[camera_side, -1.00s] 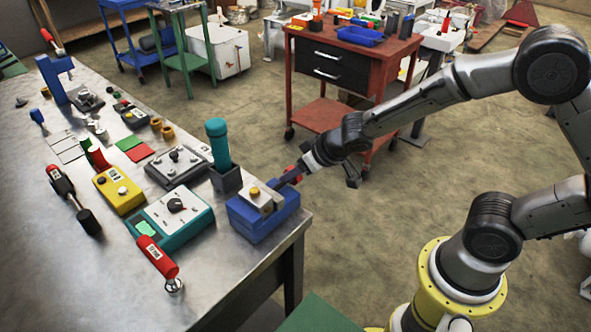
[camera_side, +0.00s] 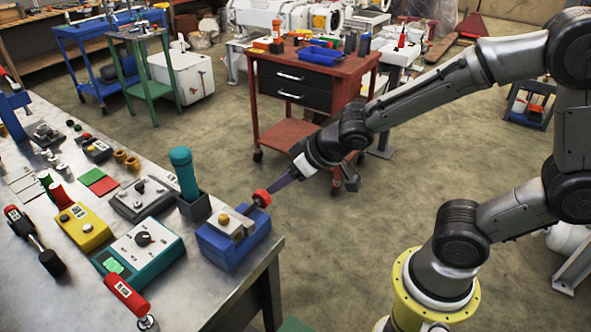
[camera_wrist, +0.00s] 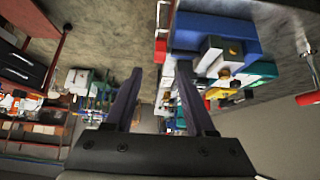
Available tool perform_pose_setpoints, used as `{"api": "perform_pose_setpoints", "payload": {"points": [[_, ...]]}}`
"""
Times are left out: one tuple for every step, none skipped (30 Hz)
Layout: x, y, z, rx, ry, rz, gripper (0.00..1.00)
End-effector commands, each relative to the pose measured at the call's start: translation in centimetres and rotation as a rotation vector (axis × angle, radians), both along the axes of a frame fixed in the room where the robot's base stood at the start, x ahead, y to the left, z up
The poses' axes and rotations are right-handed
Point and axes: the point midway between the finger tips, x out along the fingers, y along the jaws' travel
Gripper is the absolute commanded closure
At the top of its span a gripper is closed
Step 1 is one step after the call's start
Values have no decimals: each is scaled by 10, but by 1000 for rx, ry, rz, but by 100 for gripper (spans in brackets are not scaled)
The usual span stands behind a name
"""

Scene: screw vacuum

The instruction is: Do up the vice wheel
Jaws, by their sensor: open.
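The blue vice (camera_side: 228,248) sits at the near right corner of the metal bench, with a grey block and yellow knob on top. Its red wheel (camera_side: 262,198) faces the floor side, towards my gripper. My gripper (camera_side: 272,187) is just off the wheel, with its dark fingers pointing at it. In the wrist view my gripper (camera_wrist: 160,67) is open, its two fingers spread and nothing held. The red wheel (camera_wrist: 160,50) shows just beyond the fingertips, between them, and the blue vice (camera_wrist: 238,38) is to its right. I cannot tell whether the fingers touch the wheel.
A teal-topped tool (camera_side: 184,172) in a dark holder stands close behind the vice. A teal control box (camera_side: 140,248) and a red-handled tool (camera_side: 127,296) are to its left. A red cabinet (camera_side: 310,78) stands beyond the bench. The floor right of the bench is open.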

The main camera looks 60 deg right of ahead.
Motion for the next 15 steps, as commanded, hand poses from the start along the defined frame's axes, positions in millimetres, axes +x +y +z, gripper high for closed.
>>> {"api": "perform_pose_setpoints", "payload": {"points": [[-4, 0, 8, 1, -5, 0, 45], [-7, 0, 11, 1, -4, 1, 45], [-11, 0, 14, 1, -3, 0, 45], [-14, 0, 17, 2, -3, 0, 45], [-16, 0, 21, 1, -5, 2, 45], [-19, 0, 25, 1, -4, 1, 45], [-21, 0, 27, 1, -4, 1, 45], [-23, 0, 29, 0, -4, 1, 45], [-25, 0, 32, 0, -3, 1, 45], [-26, 0, 33, 1, -2, 1, 45], [-27, 0, 34, 2, -2, 1, 45], [-28, 0, 35, 2, -2, 1, 45], [-29, 0, 35, 2, -2, 1, 45], [-29, 0, 36, 2, -1, 1, 45], [-29, 0, 36, 2, -1, 1, 45]]}}
